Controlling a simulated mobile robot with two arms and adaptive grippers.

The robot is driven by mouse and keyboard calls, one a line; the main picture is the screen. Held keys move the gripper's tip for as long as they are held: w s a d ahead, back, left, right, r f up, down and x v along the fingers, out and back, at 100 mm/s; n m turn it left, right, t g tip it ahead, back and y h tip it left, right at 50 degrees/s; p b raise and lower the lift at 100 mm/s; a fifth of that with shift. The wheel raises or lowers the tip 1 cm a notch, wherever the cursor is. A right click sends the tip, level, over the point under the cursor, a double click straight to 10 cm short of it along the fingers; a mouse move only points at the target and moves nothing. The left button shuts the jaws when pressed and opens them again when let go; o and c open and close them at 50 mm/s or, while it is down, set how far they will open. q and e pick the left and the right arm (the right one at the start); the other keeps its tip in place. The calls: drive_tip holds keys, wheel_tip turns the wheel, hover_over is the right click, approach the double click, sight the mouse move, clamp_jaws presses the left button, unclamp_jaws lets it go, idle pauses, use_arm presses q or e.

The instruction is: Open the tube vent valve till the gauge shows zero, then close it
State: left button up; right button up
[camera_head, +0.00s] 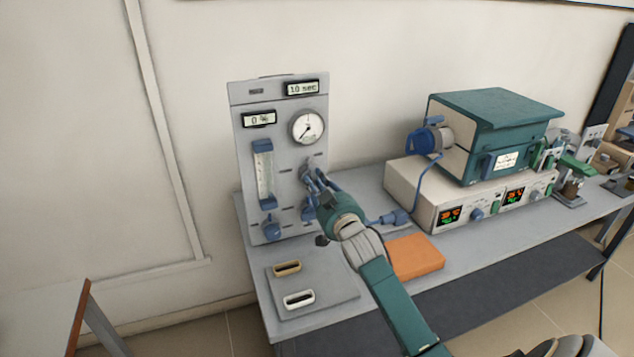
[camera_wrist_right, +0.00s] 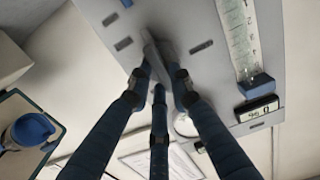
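The grey control panel (camera_head: 283,190) stands upright at the left end of the bench. Its round gauge (camera_head: 308,127) has a dark needle pointing to the lower left; the scale is too small to read. The gauge is partly hidden behind my fingers in the right wrist view (camera_wrist_right: 185,124). My right gripper (camera_head: 313,178) is at the panel below the gauge. Its blue fingers (camera_wrist_right: 160,75) close in around a grey valve handle (camera_wrist_right: 154,50) and seem to touch it on both sides. The handle is mostly covered in the head view. My left gripper is out of view.
The panel also has a flow tube (camera_head: 264,172), a "0 %" display (camera_head: 259,119), a "10 sec" display (camera_head: 302,88) and a lower blue knob (camera_head: 272,230). A teal furnace (camera_head: 490,135) stands to the right.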

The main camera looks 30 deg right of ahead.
drive_tip(key=shift+n, duration=0.3)
clamp_jaws()
drive_tip(key=n+p, duration=0.1)
drive_tip(key=n, duration=0.2)
drive_tip(key=shift+a+r+p, duration=0.1)
drive_tip(key=shift+a+p, duration=0.05)
drive_tip(key=shift+p, duration=0.15)
drive_tip(key=n+p, duration=0.1)
drive_tip(key=n, duration=0.4)
drive_tip(key=shift+a, duration=0.2)
drive_tip(key=n, duration=0.4)
drive_tip(key=shift+w+a+n, duration=0.1)
drive_tip(key=shift+n, duration=0.2)
drive_tip(key=n, duration=0.3)
drive_tip(key=n+p, duration=0.1)
drive_tip(key=shift+a+f+n, duration=0.15)
drive_tip(key=shift+f+n, duration=0.1)
drive_tip(key=shift+n, duration=0.15)
drive_tip(key=o, duration=0.9)
unclamp_jaws()
